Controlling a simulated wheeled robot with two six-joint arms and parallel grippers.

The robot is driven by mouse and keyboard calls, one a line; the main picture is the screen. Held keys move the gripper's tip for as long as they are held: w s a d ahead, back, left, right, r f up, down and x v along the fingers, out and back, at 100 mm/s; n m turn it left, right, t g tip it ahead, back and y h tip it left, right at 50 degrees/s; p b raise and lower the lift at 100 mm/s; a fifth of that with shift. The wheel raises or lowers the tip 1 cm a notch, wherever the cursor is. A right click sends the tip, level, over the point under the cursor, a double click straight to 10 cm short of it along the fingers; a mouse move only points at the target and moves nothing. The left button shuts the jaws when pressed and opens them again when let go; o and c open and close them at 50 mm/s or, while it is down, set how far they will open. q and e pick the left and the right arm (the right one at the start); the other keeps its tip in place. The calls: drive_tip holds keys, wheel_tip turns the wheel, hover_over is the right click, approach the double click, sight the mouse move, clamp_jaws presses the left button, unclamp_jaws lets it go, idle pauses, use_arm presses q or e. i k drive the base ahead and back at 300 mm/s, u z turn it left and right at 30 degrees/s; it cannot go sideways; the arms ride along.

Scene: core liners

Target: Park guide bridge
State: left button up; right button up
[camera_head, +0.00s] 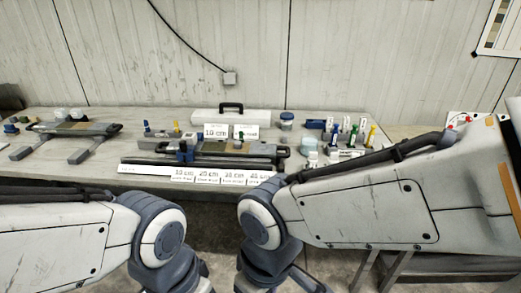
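I cannot tell for sure which part is the guide bridge. A long dark rail (150,160) lies along the front of the bench, with a small blue block (185,153) standing on it left of centre. A flat tray with dark handles (211,147) sits just behind the rail. A similar handled tray on legs (76,128) stands at the left. My two arms cross the foreground and bend down at their grey joints, in front of the bench. Both grippers are out of the picture, so what they hold is hidden.
White length cards (208,180) line the bench's front edge. Behind stand a white case (231,117), a blue-lidded jar (286,121) and several coloured bottles (353,134) with cards. My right arm covers part of the bench's right side. The bench (108,172) has bare room left of the rail.

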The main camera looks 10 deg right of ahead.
sight(185, 153)
drive_tip(key=z, duration=0.15)
drive_tip(key=k, duration=0.35)
drive_tip(key=u, duration=0.55)
drive_tip(key=i, duration=1.2)
drive_tip(key=z, duration=0.3)
